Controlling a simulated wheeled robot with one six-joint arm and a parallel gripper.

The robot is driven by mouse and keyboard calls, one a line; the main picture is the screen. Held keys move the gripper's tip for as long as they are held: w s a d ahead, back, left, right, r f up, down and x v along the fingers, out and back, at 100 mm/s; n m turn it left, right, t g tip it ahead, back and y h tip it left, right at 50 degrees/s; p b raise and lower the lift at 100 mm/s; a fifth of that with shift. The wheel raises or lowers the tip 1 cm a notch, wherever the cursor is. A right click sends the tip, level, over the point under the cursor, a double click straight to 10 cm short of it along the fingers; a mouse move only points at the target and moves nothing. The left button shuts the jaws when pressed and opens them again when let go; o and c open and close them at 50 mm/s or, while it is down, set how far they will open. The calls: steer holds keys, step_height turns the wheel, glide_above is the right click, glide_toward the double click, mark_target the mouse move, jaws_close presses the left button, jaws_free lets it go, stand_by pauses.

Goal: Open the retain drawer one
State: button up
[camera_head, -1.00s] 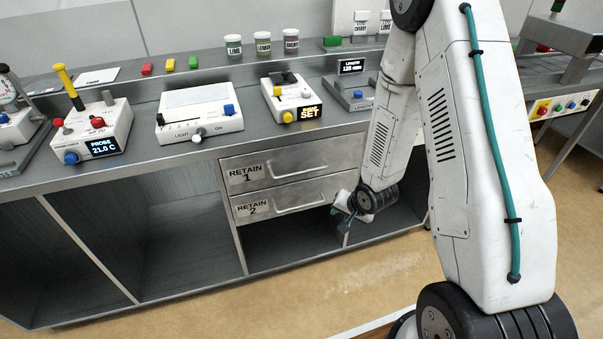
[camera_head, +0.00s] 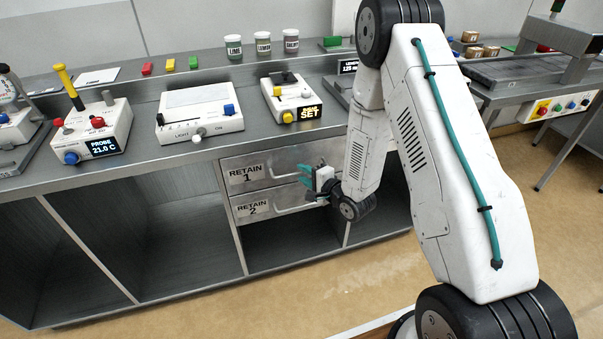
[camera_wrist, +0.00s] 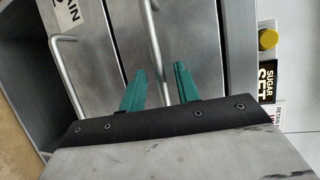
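Retain drawer one (camera_head: 306,152) is the upper grey metal drawer under the counter, labelled RETAIN 1, and looks shut. My gripper (camera_head: 304,174) is in front of its right half, its teal fingers partly hiding the bar handle. In the wrist view my gripper (camera_wrist: 159,80) is open, its two fingers apart and empty. The drawer one handle (camera_wrist: 152,40) runs into the gap between the fingers in that picture; I cannot tell whether they reach around it. Retain drawer two (camera_head: 285,203) is just below, also shut; its handle (camera_wrist: 64,70) shows left of the fingers.
The counter edge (camera_head: 130,162) runs above the drawers. A SUGAR SET device (camera_head: 291,98) and a LIGHT box (camera_head: 198,115) stand on it. Open shelf bays (camera_head: 180,235) lie left of and below the drawers. The floor in front (camera_head: 270,300) is clear.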

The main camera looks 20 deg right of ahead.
steer(key=shift+x, duration=0.95)
jaws_close()
steer(key=shift+s, duration=0.15)
